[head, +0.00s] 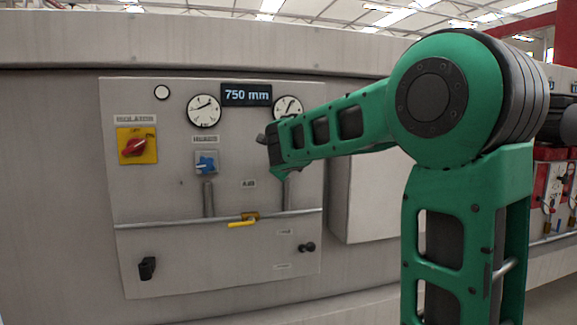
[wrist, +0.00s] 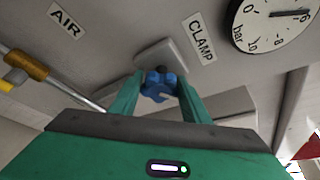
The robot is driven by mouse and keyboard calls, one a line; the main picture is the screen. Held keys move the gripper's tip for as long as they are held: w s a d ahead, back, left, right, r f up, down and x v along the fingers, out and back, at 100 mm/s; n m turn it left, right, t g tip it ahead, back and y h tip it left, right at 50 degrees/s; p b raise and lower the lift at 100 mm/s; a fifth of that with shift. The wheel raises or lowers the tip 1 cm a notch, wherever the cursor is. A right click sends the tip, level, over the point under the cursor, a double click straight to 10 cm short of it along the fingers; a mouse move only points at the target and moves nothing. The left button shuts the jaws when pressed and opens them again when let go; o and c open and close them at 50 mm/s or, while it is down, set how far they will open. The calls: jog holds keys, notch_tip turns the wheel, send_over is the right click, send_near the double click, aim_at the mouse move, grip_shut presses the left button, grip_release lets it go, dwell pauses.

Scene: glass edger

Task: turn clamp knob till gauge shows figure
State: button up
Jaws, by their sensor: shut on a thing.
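The clamp knob (wrist: 158,87) is a blue lobed knob on a grey plate beside the CLAMP label (wrist: 201,38) in the wrist view. My gripper (wrist: 160,78) has its two green fingers closed on either side of the knob. In the head view my gripper (head: 268,143) is against the panel and hides the knob. The gauge beside the CLAMP label (wrist: 275,20) is partly cut off in the wrist view. It is marked in bar, and its dark needle points close to the 6. In the head view this gauge (head: 287,104) is partly covered by my arm.
The grey panel (head: 150,215) carries another gauge (head: 204,110), a display (head: 247,94) reading 750 mm, and another blue knob (head: 206,163). A red isolator switch (head: 136,147) sits on a yellow plate at left. A yellow valve handle (head: 242,223) crosses the pipe below.

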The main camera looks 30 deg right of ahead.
jog(key=shift+f+m+g, duration=0.3)
jog(key=shift+f, duration=0.1)
jog(key=o, duration=1)
jog(key=shift+o, duration=0.2)
jog(key=shift+r, duration=0.15)
jog(key=shift+a+r, duration=0.1)
jog(key=v, duration=1)
jog(key=shift+s, duration=0.25)
